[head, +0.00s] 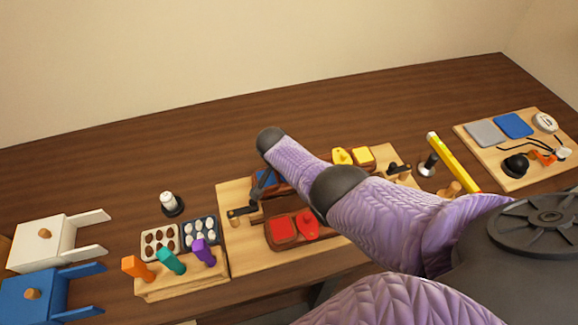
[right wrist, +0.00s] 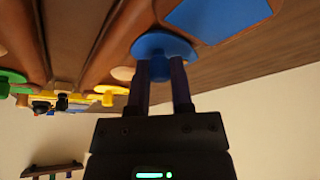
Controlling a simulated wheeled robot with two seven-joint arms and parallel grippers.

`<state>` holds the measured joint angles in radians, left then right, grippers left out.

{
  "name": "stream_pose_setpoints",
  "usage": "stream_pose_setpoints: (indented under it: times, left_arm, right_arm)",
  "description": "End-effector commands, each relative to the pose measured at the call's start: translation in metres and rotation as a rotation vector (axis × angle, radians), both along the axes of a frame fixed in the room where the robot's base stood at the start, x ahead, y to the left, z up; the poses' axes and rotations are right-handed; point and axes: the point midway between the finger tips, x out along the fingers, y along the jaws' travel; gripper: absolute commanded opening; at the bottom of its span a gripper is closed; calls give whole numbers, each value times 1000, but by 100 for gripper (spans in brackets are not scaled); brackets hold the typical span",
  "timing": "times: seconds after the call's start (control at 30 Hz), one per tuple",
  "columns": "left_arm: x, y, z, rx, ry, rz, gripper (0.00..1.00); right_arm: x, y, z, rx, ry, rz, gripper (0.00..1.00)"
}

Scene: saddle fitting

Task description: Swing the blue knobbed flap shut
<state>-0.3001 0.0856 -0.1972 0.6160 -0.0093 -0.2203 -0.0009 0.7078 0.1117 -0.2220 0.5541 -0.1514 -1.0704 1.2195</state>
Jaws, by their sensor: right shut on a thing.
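The blue flap (head: 268,178) is at the back left of the wooden board, mostly hidden by my right arm in the head view. In the right wrist view, a flat blue panel (right wrist: 218,16) lies beside a round blue knob (right wrist: 165,46). My right gripper (right wrist: 163,75) has its two fingers at the knob and is shut on it. How far the flap stands open is hard to tell. My left gripper is not in view.
The board (head: 240,259) also bears red pieces (head: 283,229) in front and yellow pieces (head: 363,156) at the back right. A peg rack (head: 180,286) and egg trays (head: 160,241) stand to its left. Another board (head: 487,165) lies far right. The back table strip is clear.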

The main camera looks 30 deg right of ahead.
Motion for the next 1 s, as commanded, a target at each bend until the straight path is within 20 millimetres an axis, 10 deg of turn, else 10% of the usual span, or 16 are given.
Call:
stream_pose_setpoints:
  times: [0.17, 0.2, 0.33, 0.67, 1.0]
  left_arm:
    - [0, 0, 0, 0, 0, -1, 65]
    - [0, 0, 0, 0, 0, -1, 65]
    - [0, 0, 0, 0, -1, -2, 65]
    - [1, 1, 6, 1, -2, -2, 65]
    - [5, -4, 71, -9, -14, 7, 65]
  right_arm:
    - [1, 0, 0, 1, -2, 1, 0]
    - [1, 0, 0, 1, -2, 1, 36]
    - [0, 0, 0, 1, -2, 1, 61]
    - [0, 1, 6, 1, -1, 2, 61]
    - [-14, 25, 77, 2, -4, 2, 61]
